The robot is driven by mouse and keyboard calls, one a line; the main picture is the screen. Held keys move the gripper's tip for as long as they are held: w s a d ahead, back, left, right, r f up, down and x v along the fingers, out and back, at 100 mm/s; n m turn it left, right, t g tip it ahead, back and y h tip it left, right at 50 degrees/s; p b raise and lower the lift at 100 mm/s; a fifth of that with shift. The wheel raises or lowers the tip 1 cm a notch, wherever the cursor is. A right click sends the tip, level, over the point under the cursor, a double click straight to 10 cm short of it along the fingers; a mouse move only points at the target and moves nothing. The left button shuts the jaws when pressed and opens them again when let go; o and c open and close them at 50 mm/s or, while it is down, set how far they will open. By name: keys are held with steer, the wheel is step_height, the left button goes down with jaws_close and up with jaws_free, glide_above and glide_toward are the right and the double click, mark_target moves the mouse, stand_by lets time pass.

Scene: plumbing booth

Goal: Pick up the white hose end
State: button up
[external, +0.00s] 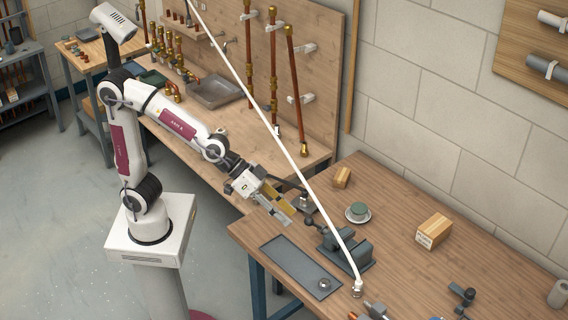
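A long white hose (285,148) runs diagonally from the top of the external view down to the right. Its lower end (357,282) has a metal fitting (356,291) and is at the front part of the right workbench. The hose passes in front of a grey vise. My gripper (285,212) is above the left edge of this bench, left of the hose and well apart from its end. Its fingers point down and to the right, and they look spread with nothing between them. The hose's upper end is out of the picture.
The vise (352,250) stands close to the hose end. A grey tray (290,262) with a small ring lies left of it. A wooden block (433,231), a green-topped round item (358,210) and several tools are on the bench (400,195). Copper pipes (293,80) stand behind.

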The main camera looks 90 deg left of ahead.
steer(key=w+d+f+t, duration=0.1)
steer(key=w+d+f, duration=0.25)
steer(key=w, duration=0.45)
steer(key=w+d+f+n+t+y, duration=0.2)
steer(key=w+d+f+y, duration=0.2)
steer(key=w+f, duration=0.4)
steer(key=y, duration=0.2)
glide_toward(358, 287)
steer(key=w+a+r, duration=0.1)
steer(key=w+a, duration=0.1)
steer(key=shift+a+f+n+t, duration=0.1)
steer(key=shift+f+n+t, duration=0.2)
steer(key=shift+n, duration=0.2)
steer(key=shift+x, duration=1.3)
